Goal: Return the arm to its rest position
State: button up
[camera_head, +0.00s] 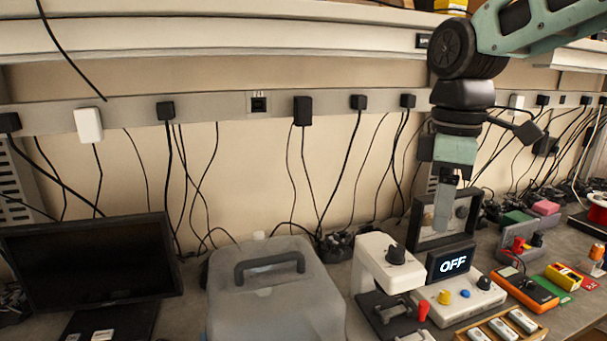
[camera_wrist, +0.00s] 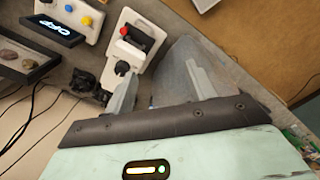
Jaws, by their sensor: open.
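My gripper (camera_head: 443,208) hangs from the green and black arm at the upper right of the head view, pointing down in front of the framed panel (camera_head: 462,222). In the wrist view its two grey fingers (camera_wrist: 160,88) are spread apart with nothing held between them. Beyond the fingers lie the white device with a black knob (camera_wrist: 128,50) and the translucent container (camera_wrist: 180,72). In the head view the fingertips are above the bench, close to the OFF display (camera_head: 451,262). I cannot tell the exact gap between them.
A white device (camera_head: 376,252) and a translucent container with a dark handle (camera_head: 275,292) stand left of my gripper. A black monitor (camera_head: 88,258) is at far left. A button box (camera_head: 462,300) and an orange meter (camera_head: 527,287) crowd the right. Cables hang along the wall.

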jog(key=s+a+f+m+b, duration=0.2)
jog(key=s+a+f+b, duration=0.1)
jog(key=s+f, duration=0.7)
jog(key=s+a+f+m+b, duration=0.3)
jog(key=s+f+b, duration=0.2)
jog(key=s+f, duration=0.5)
notch_tip(320, 180, down, 3)
jog(key=shift+s+r+y, duration=0.15)
jog(key=shift+s+y, duration=0.15)
jog(key=shift+s, duration=0.1)
